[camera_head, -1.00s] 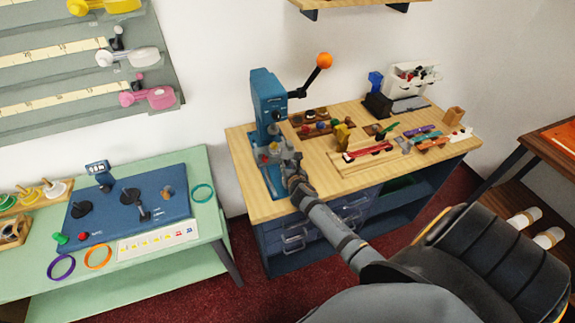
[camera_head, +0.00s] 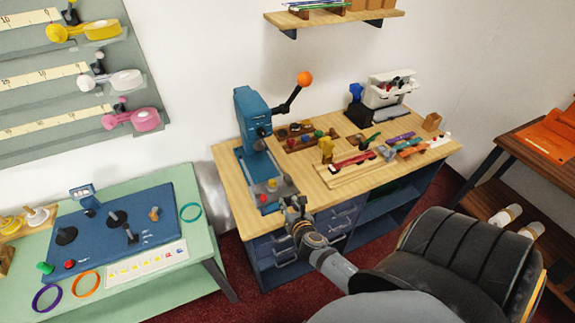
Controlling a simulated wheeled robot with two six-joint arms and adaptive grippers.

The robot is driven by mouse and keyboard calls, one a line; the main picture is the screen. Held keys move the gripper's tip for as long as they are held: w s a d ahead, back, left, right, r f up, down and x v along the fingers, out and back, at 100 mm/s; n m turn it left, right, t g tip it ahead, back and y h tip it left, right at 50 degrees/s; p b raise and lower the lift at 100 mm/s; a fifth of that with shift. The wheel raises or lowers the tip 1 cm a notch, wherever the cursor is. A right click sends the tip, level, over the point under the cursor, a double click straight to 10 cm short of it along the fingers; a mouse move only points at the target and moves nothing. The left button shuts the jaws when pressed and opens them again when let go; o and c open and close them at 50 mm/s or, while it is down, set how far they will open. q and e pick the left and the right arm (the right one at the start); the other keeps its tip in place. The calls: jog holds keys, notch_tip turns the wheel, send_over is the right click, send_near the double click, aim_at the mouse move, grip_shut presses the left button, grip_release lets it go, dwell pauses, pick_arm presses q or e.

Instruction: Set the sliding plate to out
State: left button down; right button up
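The blue press (camera_head: 252,118), with an orange-knobbed lever (camera_head: 304,78), stands at the left end of the wooden bench. At its foot is a grey sliding plate (camera_head: 283,188) bearing small red and yellow knobs. The plate sits at the front part of the blue base, near the bench's front edge. My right gripper (camera_head: 294,201) is just in front of that edge, right of the plate's front. Its fingers point toward the bench and look apart, with nothing seen between them. Whether it touches the plate is hard to tell. My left gripper is out of view.
A green table (camera_head: 200,240) with a blue control panel (camera_head: 150,240) stands left. A brown table stands at the right. Drawer handles face my arm.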

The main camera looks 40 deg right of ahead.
jog(key=o, duration=0.4)
jog(key=shift+s, duration=0.2)
jog(key=v, duration=1.2)
jog(key=shift+a, duration=0.1)
jog(key=s+f+m+g+y+b, duration=0.1)
jog(key=s+f+m+g, duration=0.2)
jog(key=f, duration=0.7)
jog(key=s+f+m+g+b, duration=0.1)
jog(key=s+f+m, duration=0.2)
jog(key=f+m, duration=0.45)
jog(key=s+f+m+g+y, duration=0.1)
jog(key=s+f+m+g, duration=0.2)
jog(key=f, duration=0.9)
jog(key=s+a+f+m+g+y+b, duration=0.1)
jog(key=s+f+m+g, duration=0.3)
jog(key=s+f+m, duration=1)
jog(key=s+m, duration=0.2)
jog(key=shift+s+a+f+g+y+b, duration=0.3)
jog(key=shift+s+a+y+b, duration=0.05)
jog(key=shift+s+y+b, duration=0.05)
